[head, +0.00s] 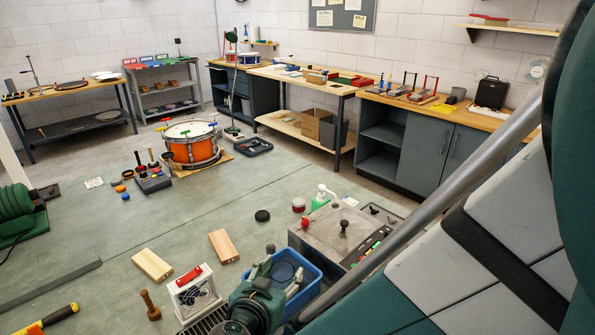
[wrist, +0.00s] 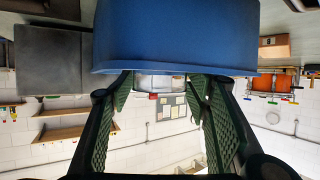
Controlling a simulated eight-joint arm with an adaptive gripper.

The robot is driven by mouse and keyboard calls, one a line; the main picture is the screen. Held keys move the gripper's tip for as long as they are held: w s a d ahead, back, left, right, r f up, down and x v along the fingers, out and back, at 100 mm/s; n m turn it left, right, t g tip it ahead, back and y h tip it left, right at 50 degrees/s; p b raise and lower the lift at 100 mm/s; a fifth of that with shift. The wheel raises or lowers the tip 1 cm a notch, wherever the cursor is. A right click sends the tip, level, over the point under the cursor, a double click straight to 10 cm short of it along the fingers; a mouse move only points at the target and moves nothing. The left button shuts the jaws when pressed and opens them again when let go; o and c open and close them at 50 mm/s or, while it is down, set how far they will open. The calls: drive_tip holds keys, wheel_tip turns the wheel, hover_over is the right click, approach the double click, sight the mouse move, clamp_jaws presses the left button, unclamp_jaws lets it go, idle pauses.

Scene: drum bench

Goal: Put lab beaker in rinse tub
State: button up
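The blue rinse tub (head: 312,291) stands on the floor at the lower middle of the head view, and its wall (wrist: 175,35) fills the top of the wrist view. My gripper (head: 281,275) reaches over the tub's near side. In the wrist view its two green ribbed fingers (wrist: 160,88) stand apart, their tips partly hidden by the tub's rim. A clear, glassy thing, seemingly the lab beaker (wrist: 163,84), fills the gap between the fingertips. In the head view a round clear rim (head: 285,272) shows inside the tub's outline between the fingers. The beaker's lower part is hidden.
A grey metal box (head: 335,235) with a dark knob stands right behind the tub. A white box with a red handle (head: 194,290) is to the left.

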drive_tip(key=shift+o, duration=0.5)
drive_tip(key=shift+r, duration=0.25)
drive_tip(key=p+v, duration=0.3)
drive_tip(key=v, duration=0.9)
drive_tip(key=shift+f, duration=0.1)
idle(0.7)
drive_tip(key=w+d+n+g, duration=0.25)
drive_tip(key=d+g, duration=0.25)
drive_tip(key=d, duration=1.1)
drive_tip(key=s+d+r+y, duration=0.1)
drive_tip(key=s+d+r, duration=0.2)
drive_tip(key=d, duration=0.4)
drive_tip(key=s+d+r+y, duration=0.2)
drive_tip(key=s+d+r, duration=0.1)
drive_tip(key=d, duration=0.4)
drive_tip(key=shift+d+r+g, duration=0.4)
drive_tip(key=shift+r, duration=0.15)
